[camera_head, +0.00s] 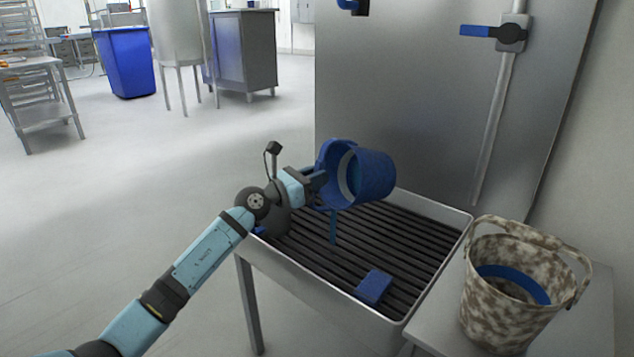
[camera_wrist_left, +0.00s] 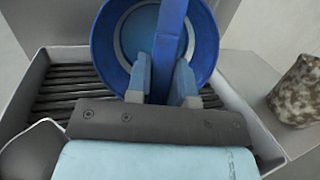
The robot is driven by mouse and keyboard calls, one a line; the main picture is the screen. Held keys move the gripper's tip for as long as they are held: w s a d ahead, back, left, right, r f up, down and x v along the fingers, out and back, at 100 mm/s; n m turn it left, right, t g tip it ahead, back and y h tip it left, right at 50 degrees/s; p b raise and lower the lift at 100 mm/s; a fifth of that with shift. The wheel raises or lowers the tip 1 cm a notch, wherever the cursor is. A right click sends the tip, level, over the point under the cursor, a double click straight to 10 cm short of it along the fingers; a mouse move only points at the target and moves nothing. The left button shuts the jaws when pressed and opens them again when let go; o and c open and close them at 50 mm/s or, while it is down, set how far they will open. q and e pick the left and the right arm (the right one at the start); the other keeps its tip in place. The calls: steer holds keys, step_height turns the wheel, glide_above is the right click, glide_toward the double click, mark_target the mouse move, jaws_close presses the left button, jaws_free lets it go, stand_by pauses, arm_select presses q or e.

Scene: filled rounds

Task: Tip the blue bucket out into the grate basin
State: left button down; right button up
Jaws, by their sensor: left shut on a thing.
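The blue bucket (camera_head: 376,177) hangs over the grate basin (camera_head: 438,212), tipped onto its side and clear of the grate. My left gripper (camera_head: 313,184) is shut on its handle, a blue strap that stands between the fingers (camera_wrist_left: 164,85) in the left wrist view. There the bucket (camera_wrist_left: 104,44) shows as a round blue rim with a paler disc inside. A narrow blue strip (camera_head: 333,228) hangs below the bucket; I cannot tell whether it is handle or liquid. The bucket's contents cannot be made out. My right gripper is not in view.
A blue block (camera_head: 374,287) lies on the grate near the front. A mottled bucket (camera_head: 489,306) with a blue band inside stands on a side table (camera_head: 582,318) at right. A metal panel (camera_head: 410,110) with a blue-handled valve (camera_head: 490,32) rises behind. Floor at left is open.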

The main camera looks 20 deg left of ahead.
arm_select(q)
steer(key=b, duration=0.1)
steer(key=f+b, duration=0.1)
steer(key=b, duration=0.1)
steer(key=shift+s+a+f+t, duration=0.15)
steer(key=shift+s+t, duration=0.05)
steer(key=shift+t, duration=0.1)
steer(key=shift+s+a+f+t+h+b, duration=0.2)
steer(key=shift+s+f+t+h+b, duration=0.25)
steer(key=shift+b, duration=0.55)
steer(key=shift+a+r, duration=0.1)
steer(key=shift+r, duration=0.2)
steer(key=shift+s+a+f+t+h, duration=0.25)
steer(key=shift+s+f+t+h, duration=0.15)
steer(key=shift+f+t+h, duration=0.15)
steer(key=shift+s+a+f+t+h, duration=0.25)
steer(key=shift+s+f+t+h, duration=0.15)
steer(key=shift+t, duration=0.2)
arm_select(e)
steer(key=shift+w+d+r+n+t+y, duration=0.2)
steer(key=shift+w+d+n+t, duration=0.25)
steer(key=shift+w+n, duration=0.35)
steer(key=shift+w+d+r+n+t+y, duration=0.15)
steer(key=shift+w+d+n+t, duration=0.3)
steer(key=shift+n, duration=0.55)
